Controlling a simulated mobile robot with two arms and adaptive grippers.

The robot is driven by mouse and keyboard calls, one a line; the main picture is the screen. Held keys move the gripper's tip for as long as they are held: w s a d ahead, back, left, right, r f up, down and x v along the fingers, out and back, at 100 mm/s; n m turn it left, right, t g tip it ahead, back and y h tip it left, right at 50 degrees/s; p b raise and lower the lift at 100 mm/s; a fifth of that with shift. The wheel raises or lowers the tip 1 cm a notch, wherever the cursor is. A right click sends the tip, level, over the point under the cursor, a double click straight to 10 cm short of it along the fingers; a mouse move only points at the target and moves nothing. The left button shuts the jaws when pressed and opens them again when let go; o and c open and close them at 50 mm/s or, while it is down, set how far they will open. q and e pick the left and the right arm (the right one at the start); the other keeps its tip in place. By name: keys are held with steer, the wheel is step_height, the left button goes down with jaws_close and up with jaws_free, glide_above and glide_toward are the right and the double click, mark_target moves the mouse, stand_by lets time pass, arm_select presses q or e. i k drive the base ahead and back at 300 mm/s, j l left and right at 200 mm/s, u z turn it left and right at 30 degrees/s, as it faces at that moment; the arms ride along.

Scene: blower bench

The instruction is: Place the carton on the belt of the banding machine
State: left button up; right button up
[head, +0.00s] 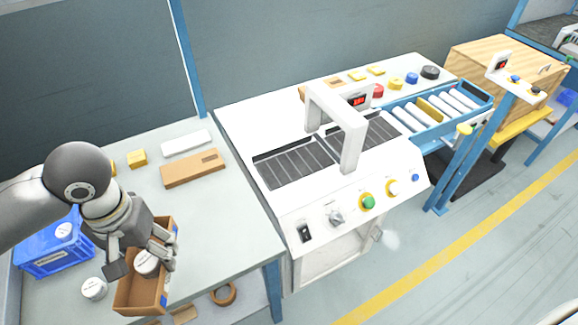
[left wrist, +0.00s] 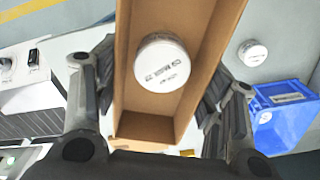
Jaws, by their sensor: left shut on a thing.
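My left gripper (head: 144,266) is shut on the carton (head: 134,292), an open brown box, at the near left over the grey table. A white round tub (head: 146,261) sits inside the carton. In the left wrist view the carton (left wrist: 143,128) lies between the fingers, with the tub (left wrist: 162,63) in it. The banding machine (head: 285,208) stands to the right of the table, white with a front panel of knobs. Its dark belt (head: 290,166) runs under a white arch (head: 352,117). The carton is well left of the belt. My right gripper is out of view.
A blue crate (head: 48,262) and another white tub (head: 94,288) stand left of the carton. A flat brown box (head: 193,169) and a white block (head: 186,143) lie farther back on the table. A blue roller conveyor (head: 438,111) adjoins the machine. The belt's left part is clear.

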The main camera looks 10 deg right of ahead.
mark_target(290, 166)
steer(key=i+l+z, duration=0.15)
steer(key=z, duration=0.2)
steer(key=i+z, duration=0.35)
steer(key=i+l+z, duration=0.1)
steer(key=z, duration=0.25)
